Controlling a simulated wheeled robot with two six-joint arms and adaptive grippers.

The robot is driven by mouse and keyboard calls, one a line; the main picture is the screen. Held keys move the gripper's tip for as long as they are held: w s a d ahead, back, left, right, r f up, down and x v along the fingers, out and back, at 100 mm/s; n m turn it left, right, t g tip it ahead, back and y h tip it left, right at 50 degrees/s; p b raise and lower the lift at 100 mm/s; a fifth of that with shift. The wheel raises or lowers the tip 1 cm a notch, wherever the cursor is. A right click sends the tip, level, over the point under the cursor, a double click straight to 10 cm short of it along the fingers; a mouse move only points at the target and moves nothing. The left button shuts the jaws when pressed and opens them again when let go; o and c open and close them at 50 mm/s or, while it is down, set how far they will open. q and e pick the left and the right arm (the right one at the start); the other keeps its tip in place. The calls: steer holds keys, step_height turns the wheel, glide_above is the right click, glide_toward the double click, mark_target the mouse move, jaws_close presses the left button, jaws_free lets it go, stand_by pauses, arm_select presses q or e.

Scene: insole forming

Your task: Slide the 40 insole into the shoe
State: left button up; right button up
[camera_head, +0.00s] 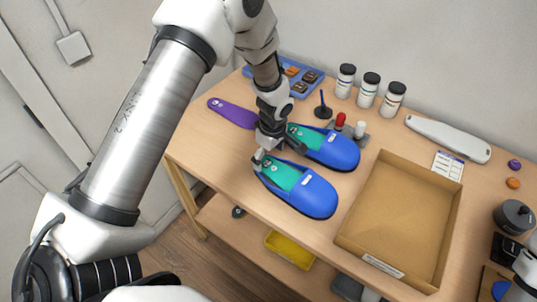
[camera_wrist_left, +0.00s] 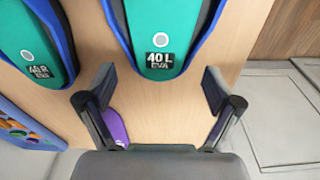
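Two blue shoes lie side by side on the wooden table, each with a teal insole inside. The near shoe (camera_head: 313,197) holds the insole (camera_head: 281,176) marked 40 L EVA, whose label end also shows in the left wrist view (camera_wrist_left: 160,38). The far shoe (camera_head: 339,154) holds the insole (camera_head: 305,137) marked 40 R EVA, seen at the left of the wrist view (camera_wrist_left: 35,42). My left gripper (camera_wrist_left: 158,78) is open and empty, its fingers spread either side of the 40 L heel end, apart from it. My right gripper is not visible.
A purple insole (camera_head: 232,113) lies behind the left gripper. A cardboard tray (camera_head: 452,215) stands right of the shoes. Several white jars (camera_head: 368,90), a small stand with red and white pieces (camera_head: 349,132), and a blue tray (camera_head: 310,72) are at the back.

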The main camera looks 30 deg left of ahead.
arm_select(q)
steer(key=shift+r, duration=0.1)
step_height(320, 180, up, 12)
steer(key=d, duration=0.1)
steer(key=shift+s, duration=0.1)
stand_by(0.6)
